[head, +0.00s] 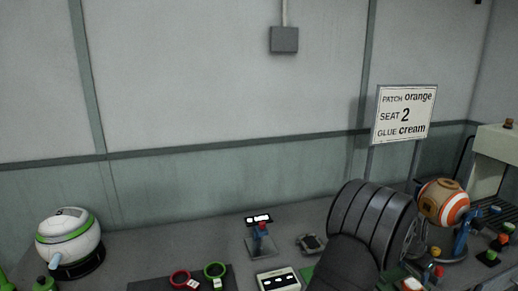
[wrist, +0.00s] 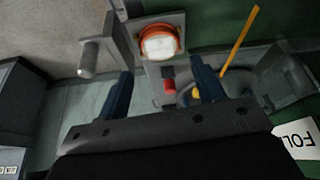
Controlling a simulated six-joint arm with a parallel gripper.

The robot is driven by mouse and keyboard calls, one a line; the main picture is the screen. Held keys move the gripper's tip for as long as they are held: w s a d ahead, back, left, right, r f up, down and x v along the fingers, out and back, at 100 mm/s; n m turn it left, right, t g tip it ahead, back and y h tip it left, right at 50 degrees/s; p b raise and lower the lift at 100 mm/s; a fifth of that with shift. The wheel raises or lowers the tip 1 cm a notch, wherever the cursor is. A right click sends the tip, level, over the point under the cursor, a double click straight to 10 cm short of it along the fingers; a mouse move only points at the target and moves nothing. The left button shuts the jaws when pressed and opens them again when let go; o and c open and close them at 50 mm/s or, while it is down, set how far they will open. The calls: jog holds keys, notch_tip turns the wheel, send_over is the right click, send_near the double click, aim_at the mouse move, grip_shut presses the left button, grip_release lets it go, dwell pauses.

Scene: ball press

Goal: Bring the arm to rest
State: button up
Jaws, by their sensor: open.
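My gripper (wrist: 163,70) shows in the wrist view with its two blue fingers apart. I see nothing held between them. Beyond the fingers are a round lamp-like part with an orange rim (wrist: 160,43) and a small red part (wrist: 169,87). In the head view my dark, ribbed arm fills the lower right, and my gripper cannot be made out there.
A sign (head: 404,115) reads "PATCH orange, SEAT 2, GLUE cream". The left-middle bench (head: 150,252) looks clear.

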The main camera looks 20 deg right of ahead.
aim_at(413, 284)
jog(key=x, duration=0.6)
jog(key=shift+d+f, duration=0.1)
jog(key=shift+f, duration=0.15)
jog(key=r, duration=0.4)
jog(key=shift+s+r, duration=0.2)
jog(key=shift+r, duration=0.2)
jog(key=s+a+r, duration=0.1)
jog(key=s+r, duration=0.6)
jog(key=s, duration=0.4)
jog(key=w+a+f+m, duration=0.1)
jog(key=w+a+f, duration=0.1)
jog(key=w+a, duration=0.75)
jog(key=w+a+f, duration=0.3)
jog(key=w+a, duration=0.6)
jog(key=a, duration=0.1)
jog(key=w+a+f, duration=0.1)
jog(key=w, duration=0.1)
jog(key=w+a+f, duration=0.1)
jog(key=w+f, duration=0.1)
jog(key=w, duration=0.1)
jog(key=w+f, duration=0.2)
jog(key=w, duration=0.1)
jog(key=shift+w+a, duration=0.25)
jog(key=shift+a, duration=0.15)
